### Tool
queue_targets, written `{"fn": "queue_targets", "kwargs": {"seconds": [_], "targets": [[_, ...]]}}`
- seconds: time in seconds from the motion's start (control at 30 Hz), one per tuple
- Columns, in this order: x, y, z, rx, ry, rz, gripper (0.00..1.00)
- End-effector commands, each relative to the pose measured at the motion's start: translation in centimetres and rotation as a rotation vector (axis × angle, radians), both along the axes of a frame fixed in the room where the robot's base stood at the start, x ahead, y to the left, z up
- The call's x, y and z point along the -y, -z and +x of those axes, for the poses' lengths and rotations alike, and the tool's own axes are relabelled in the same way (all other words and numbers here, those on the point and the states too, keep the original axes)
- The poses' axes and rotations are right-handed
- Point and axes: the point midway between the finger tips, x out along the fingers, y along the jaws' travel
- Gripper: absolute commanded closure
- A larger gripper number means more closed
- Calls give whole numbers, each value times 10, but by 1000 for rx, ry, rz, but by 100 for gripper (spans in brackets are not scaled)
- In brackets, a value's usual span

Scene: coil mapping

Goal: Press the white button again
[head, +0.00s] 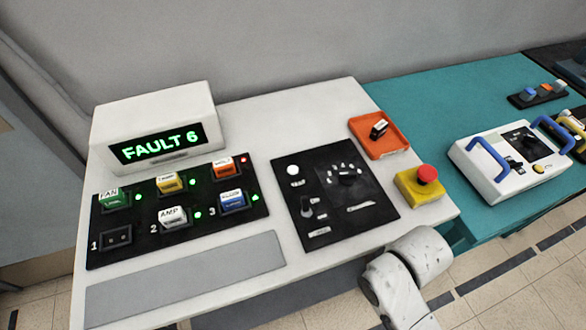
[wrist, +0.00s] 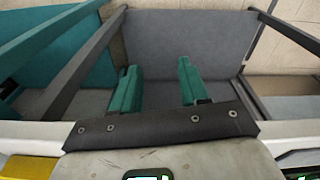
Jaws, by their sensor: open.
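The white button (head: 293,169) is a small round cap at the upper left of a black control panel (head: 318,225) on the pale bench. Nothing touches it in the head view. My gripper (wrist: 159,87) shows in the wrist view as two teal fingers held apart, with nothing between them. The fingers are out of the head view, where only part of my pale arm shows at the lower right, in front of the bench edge. The white button cannot be made out in the wrist view.
A display (head: 158,142) reads "FAULT 6" in green. Coloured modules with small lights sit on a black board (head: 130,215); one light is red. A red stop button (head: 427,174) on a yellow box and an orange tray (head: 366,146) stand right of the panel. A grey strip (head: 185,280) lies in front.

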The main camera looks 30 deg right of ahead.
Motion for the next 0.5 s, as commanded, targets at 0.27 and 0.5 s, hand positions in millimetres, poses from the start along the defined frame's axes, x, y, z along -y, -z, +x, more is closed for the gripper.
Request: {"fn": "queue_targets", "kwargs": {"seconds": [0.27,0.5], "targets": [[0,0,0,0,0,0,82],[0,0,0,0,0,0,100]]}}
